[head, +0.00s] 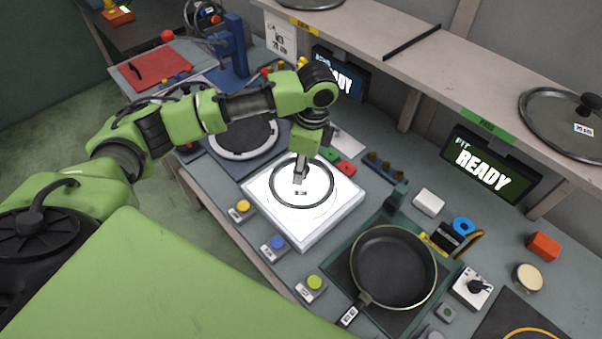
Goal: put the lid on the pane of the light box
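The glass lid (273,196), with a dark ring rim and a small white label, is over the lit white pane of the light box (334,216). Whether its rim touches the pane or hovers just above it cannot be told. My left gripper (299,180) points down over the middle of the lid and appears shut on its dark knob, which the fingers partly hide. My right gripper is not in view.
A black frying pan (393,268) sits on a green stand right of the box. Three button boxes, including a blue one (277,243), line the front edge. Another glass lid (562,122) lies on the shelf above. A READY screen (487,169) stands behind.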

